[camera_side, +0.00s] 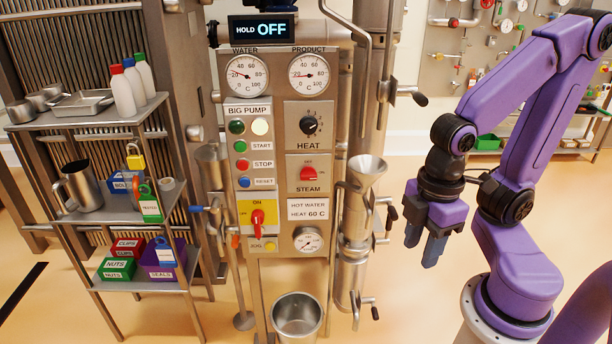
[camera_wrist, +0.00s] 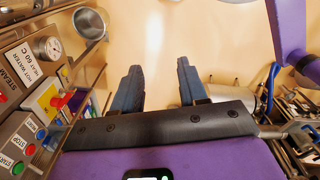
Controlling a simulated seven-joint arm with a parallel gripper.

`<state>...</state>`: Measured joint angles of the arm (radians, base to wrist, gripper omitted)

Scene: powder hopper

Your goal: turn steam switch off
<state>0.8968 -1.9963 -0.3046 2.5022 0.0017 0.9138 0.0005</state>
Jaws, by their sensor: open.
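The steam switch (camera_side: 309,174) is a red knob on a grey plate labelled STEAM, on the control panel in the side view. It sits below the black HEAT knob and above the HOT WATER HEAT 60 C label. The exact way its knob points is too small to tell. My gripper (camera_side: 425,248) hangs to the right of the panel, pointing down, well apart from the switch. Its two blue fingers are apart and empty; they also show in the wrist view (camera_wrist: 158,85). In the wrist view the STEAM plate (camera_wrist: 8,88) is at the left edge, partly cut off.
A metal funnel (camera_side: 367,172) and pipes with valve handles stand between my gripper and the panel. A red switch on a yellow plate (camera_side: 257,217) is lower left of the steam switch. A steel bucket (camera_side: 297,316) is below. A loaded shelf (camera_side: 90,215) stands left.

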